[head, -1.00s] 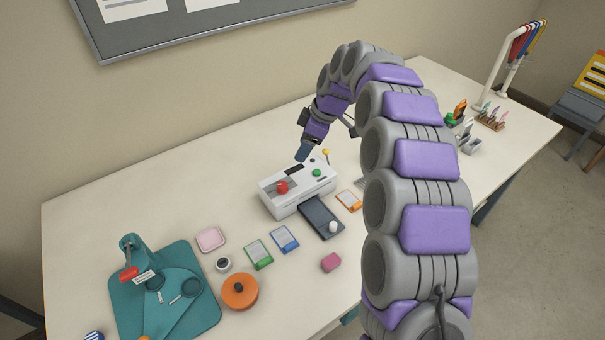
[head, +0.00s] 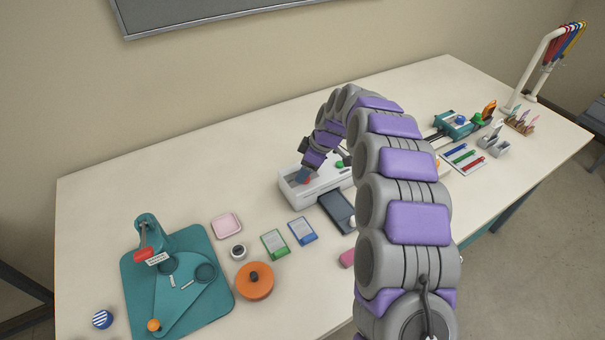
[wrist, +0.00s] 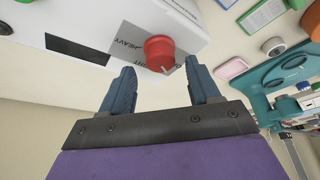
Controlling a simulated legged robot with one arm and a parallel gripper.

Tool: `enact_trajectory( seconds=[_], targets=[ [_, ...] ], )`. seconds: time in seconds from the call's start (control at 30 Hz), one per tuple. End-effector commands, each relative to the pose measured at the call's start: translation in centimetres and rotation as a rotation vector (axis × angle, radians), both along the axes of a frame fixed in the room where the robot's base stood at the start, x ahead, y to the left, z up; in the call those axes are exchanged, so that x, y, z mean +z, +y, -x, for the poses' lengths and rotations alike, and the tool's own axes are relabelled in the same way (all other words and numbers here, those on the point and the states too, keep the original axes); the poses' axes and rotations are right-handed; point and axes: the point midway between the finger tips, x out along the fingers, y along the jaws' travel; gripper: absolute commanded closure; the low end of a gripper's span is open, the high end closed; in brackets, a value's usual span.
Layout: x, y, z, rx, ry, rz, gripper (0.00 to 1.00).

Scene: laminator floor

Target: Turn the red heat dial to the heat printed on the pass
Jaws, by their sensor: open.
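The white laminator (head: 296,196) stands on the table, partly behind my arm. Its red heat dial (wrist: 159,52) shows clearly in the wrist view, with a pale pointer mark on its rim and "HEAVY" and part of another word printed beside it. My gripper (wrist: 161,68) is open, its two blue fingers apart on either side of the dial's near edge, with nothing between them. In the head view my gripper (head: 304,176) is low over the dial and mostly covers it. A green card (head: 275,244) and a blue card (head: 302,231) lie flat on the table; their print is too small to read.
A dark tray (head: 337,210) sticks out from the laminator's front. Pens and tools are at far right. The table's back left is clear.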

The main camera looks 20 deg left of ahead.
Motion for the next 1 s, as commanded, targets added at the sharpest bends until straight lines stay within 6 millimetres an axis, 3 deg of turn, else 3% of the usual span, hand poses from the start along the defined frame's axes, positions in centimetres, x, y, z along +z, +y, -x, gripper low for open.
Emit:
enact_trajectory(
  seconds=[0.2, 0.53, 1.0],
  targets=[
    [-1.4, 0.0, 0.1, 0.001, 0.002, -0.007, 0.39],
    [-1.8, 0.8, 0.1, 0.000, 0.001, 0.000, 0.40],
    [-1.6, 0.2, 0.0, -0.001, 0.001, -0.005, 0.84]
  ],
)
